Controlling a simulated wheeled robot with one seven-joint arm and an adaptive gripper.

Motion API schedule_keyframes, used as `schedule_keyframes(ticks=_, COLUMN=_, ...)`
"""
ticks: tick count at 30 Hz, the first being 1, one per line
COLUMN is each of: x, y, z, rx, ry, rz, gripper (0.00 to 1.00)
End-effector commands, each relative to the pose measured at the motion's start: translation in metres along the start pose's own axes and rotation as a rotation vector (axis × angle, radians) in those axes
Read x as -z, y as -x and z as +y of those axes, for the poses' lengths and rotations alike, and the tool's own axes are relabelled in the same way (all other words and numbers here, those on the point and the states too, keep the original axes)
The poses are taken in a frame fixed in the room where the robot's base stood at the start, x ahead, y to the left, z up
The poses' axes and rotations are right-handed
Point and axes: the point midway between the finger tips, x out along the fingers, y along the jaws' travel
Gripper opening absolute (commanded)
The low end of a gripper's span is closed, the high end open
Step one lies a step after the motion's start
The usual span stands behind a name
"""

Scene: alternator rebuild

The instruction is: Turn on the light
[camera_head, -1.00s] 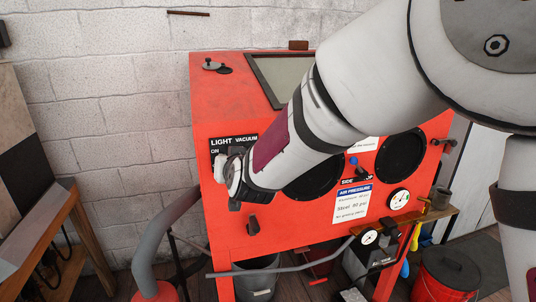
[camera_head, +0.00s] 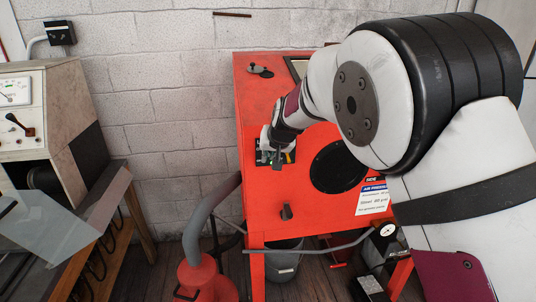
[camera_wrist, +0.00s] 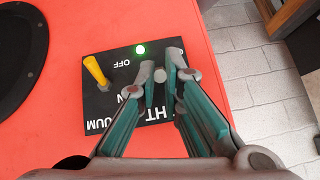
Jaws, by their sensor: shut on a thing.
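The black switch panel (camera_wrist: 105,100) on the red cabinet shows upside down in the wrist view, with LIGHT, VACUUM and OFF lettering. My gripper (camera_wrist: 163,72) is at the light side of the panel, its two fingers closed around a small grey switch tip (camera_wrist: 160,75). The switch's lower part is hidden by the fingers. The yellow vacuum switch (camera_wrist: 95,70) stands apart to the left. In the head view my gripper (camera_head: 268,150) covers much of the panel.
A grey hose (camera_head: 208,205) rises at the left. A bench with a grey machine (camera_head: 48,115) stands further left.

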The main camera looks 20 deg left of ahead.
Motion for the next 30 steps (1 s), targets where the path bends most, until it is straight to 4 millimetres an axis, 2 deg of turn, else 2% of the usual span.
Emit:
schedule_keyframes(ticks=14, x=0.0012, y=0.0, z=-0.0004, rx=-0.002, ry=-0.001, rz=-0.012, gripper=0.0)
schedule_keyframes(ticks=15, x=0.0013, y=0.0, z=-0.0004, rx=-0.002, ry=-0.001, rz=-0.012, gripper=0.1)
schedule_keyframes(ticks=18, x=0.0012, y=0.0, z=-0.0004, rx=-0.002, ry=-0.001, rz=-0.012, gripper=0.28)
schedule_keyframes(ticks=26, x=0.001, y=0.0002, z=-0.0003, rx=-0.002, ry=-0.001, rz=-0.012, gripper=0.28)
schedule_keyframes(ticks=30, x=0.002, y=0.0072, z=-0.0005, rx=-0.002, ry=-0.001, rz=-0.01, gripper=0.28)
